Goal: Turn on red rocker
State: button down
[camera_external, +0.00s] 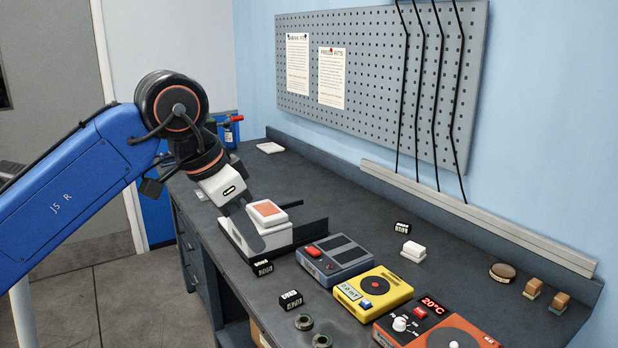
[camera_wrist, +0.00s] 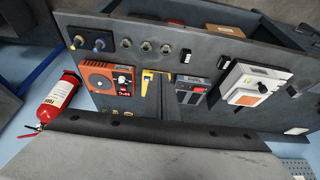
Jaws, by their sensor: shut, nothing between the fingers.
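A red rocker (camera_external: 314,251) sits on top of a dark grey box (camera_external: 345,268) near its left end. The same grey box (camera_wrist: 189,96) shows in the wrist view, with a small red spot on it; the rocker's on or off position is too small to tell. The fingertips are not clearly visible in the wrist view.
The white device has an orange top plate (camera_external: 267,211). Right of the grey box stand a yellow box (camera_external: 388,286) with a blue switch and an orange hotplate (camera_external: 470,335) with another red part. Small black labelled blocks (camera_external: 290,300) lie at the front. The bench behind is mostly clear.

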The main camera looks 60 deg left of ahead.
jog(key=w+a+r+g, duration=0.1)
jog(key=w+a, duration=0.2)
jog(key=w, duration=0.3)
jog(key=w+a+r, duration=0.1)
jog(key=w+a, duration=0.3)
jog(key=w, duration=0.2)
send_over(317, 251)
jog(key=s+a, duration=0.1)
jog(key=s, duration=0.3)
jog(key=shift+f, duration=3.45)
jog(key=shift+a+h, duration=0.2)
jog(key=shift+h, duration=0.1)
jog(key=shift+f, duration=0.1)
jog(key=x, duration=0.4)
jog(key=s+x, duration=0.1)
jog(key=x, duration=0.8)
jog(key=shift+s+d+f, duration=0.15)
jog(key=shift+s, duration=0.05)
jog(key=shift+f, duration=0.35)
